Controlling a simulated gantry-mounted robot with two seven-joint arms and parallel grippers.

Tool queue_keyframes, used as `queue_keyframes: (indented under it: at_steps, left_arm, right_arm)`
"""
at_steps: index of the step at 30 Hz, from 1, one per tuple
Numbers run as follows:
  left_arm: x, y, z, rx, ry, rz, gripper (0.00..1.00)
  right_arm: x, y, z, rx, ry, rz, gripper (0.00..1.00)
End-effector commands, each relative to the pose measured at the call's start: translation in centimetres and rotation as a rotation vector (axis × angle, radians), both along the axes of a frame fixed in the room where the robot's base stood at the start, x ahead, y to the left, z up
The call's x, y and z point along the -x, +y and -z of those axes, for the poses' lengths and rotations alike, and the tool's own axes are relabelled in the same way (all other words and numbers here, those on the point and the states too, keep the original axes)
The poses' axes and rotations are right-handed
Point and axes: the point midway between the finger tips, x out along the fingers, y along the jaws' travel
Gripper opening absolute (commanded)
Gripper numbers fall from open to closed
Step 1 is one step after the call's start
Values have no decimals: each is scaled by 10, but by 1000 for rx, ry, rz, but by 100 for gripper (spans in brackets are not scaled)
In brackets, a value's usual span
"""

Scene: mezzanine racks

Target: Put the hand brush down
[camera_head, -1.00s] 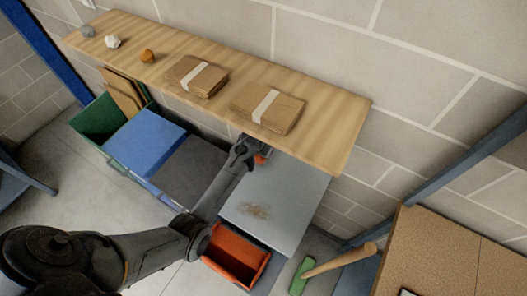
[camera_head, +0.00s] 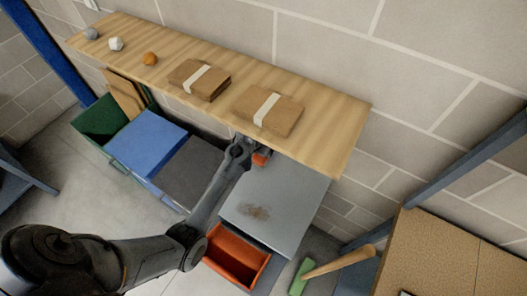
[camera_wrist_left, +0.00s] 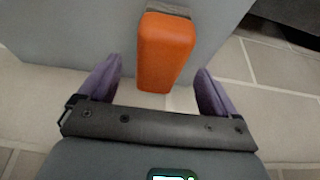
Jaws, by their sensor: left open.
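The hand brush, seen as an orange handle (camera_wrist_left: 166,52), rests on a grey surface in the left wrist view. A small brownish part shows at its far end; bristles cannot be made out. In the head view a bit of the orange handle (camera_head: 261,158) shows beside my left gripper (camera_head: 250,152), at the back of the grey top (camera_head: 285,200), under the shelf edge. My left gripper (camera_wrist_left: 159,68) is open, its two purple fingers apart on either side of the near end of the handle, with gaps on both sides. My right gripper is not in view.
A wooden shelf (camera_head: 330,125) with two strapped cardboard packs overhangs the back of the grey top. A brown patch (camera_head: 254,211) lies on the grey top. An orange bin (camera_head: 236,258) stands in front. Blue and dark boxes are left; a green-headed, wooden-handled tool (camera_head: 338,263) is right.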

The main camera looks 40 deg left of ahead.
Motion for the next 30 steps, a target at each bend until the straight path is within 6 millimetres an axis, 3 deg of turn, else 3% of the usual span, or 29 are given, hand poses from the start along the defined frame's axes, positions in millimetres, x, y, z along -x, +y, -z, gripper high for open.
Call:
queue_keyframes:
  at_steps: [7,11,14,19,24,30]
  left_arm:
    - [10,-1,-18,-3,0,1,92]
    - [28,-5,-19,-22,8,16,92]
    - [57,-14,-20,-51,19,45,92]
    - [133,-51,-32,-93,43,134,92]
    - [211,-98,-57,-87,65,229,92]
    - [275,-136,-87,-52,80,302,92]
  right_arm:
    - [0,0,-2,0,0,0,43]
    - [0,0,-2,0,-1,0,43]
    - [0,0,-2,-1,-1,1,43]
    - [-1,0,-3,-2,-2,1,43]
    - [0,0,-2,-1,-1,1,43]
    - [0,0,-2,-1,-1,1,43]
